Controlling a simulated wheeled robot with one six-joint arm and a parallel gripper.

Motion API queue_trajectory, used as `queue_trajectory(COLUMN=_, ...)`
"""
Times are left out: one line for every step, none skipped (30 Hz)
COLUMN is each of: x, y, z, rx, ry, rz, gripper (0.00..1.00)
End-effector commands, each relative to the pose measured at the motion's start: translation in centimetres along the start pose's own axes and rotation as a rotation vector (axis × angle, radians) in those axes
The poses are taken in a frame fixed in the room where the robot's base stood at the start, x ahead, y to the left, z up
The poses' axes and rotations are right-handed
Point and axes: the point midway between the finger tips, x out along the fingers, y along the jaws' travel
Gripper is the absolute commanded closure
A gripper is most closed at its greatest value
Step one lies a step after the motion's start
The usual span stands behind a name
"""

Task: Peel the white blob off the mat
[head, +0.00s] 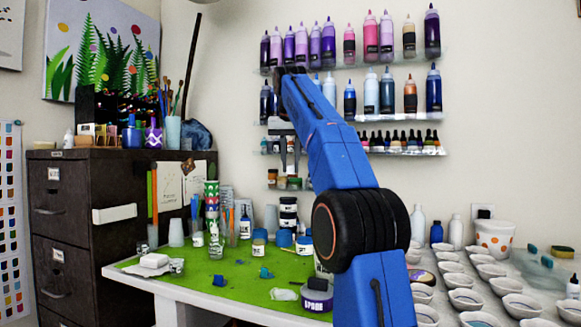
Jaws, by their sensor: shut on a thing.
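The green mat (190,292) covers the left part of the white table. A flat, irregular white blob (284,294) lies on it near the front edge, just left of a purple-labelled jar (317,295). My gripper (284,172) is raised well above the mat, fingers pointing down, in front of the wall shelves. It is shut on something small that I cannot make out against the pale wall. The gripper is apart from the blob on the mat.
Blue scraps (265,272) lie on the mat. Cups, jars and bottles crowd the back. Several white bowls (467,300) fill the right side. A dark cabinet (85,215) stands left. My arm hides part of the table.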

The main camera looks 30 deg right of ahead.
Motion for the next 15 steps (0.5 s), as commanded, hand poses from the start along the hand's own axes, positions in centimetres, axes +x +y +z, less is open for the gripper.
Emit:
queue_trajectory(x=-0.1, y=0.0, z=-0.1, rx=0.000, ry=0.000, rz=0.000, gripper=1.00)
queue_trajectory(x=-0.1, y=0.0, z=-0.2, rx=0.000, ry=0.000, rz=0.000, gripper=1.00)
queue_trajectory(x=-0.2, y=0.0, z=-0.2, rx=0.000, ry=0.000, rz=0.000, gripper=1.00)
queue_trajectory(x=-0.3, y=0.0, z=-0.3, rx=0.000, ry=0.000, rz=0.000, gripper=1.00)
queue_trajectory(x=-0.4, y=0.0, z=-0.3, rx=0.000, ry=0.001, rz=0.000, gripper=1.00)
queue_trajectory(x=-0.5, y=0.0, z=-0.5, rx=0.000, ry=0.001, rz=0.000, gripper=1.00)
queue_trajectory(x=-0.6, y=0.0, z=-0.6, rx=0.000, ry=0.001, rz=0.000, gripper=1.00)
queue_trajectory(x=-0.6, y=0.0, z=-0.7, rx=0.000, ry=0.001, rz=0.000, gripper=1.00)
queue_trajectory(x=-0.7, y=0.0, z=-0.8, rx=0.000, ry=0.000, rz=0.000, gripper=1.00)
queue_trajectory(x=-0.8, y=0.0, z=-0.9, rx=0.000, ry=0.000, rz=0.000, gripper=1.00)
queue_trajectory(x=-0.9, y=0.0, z=-1.0, rx=0.000, ry=0.001, rz=0.000, gripper=1.00)
queue_trajectory(x=-1.0, y=0.0, z=-1.1, rx=0.000, ry=0.001, rz=0.000, gripper=1.00)
queue_trajectory(x=-1.1, y=0.0, z=-1.2, rx=0.000, ry=0.001, rz=0.000, gripper=1.00)
queue_trajectory(x=-1.2, y=0.0, z=-1.3, rx=0.000, ry=0.000, rz=0.000, gripper=1.00)
queue_trajectory(x=-1.2, y=0.0, z=-1.4, rx=-0.001, ry=0.000, rz=0.001, gripper=1.00)
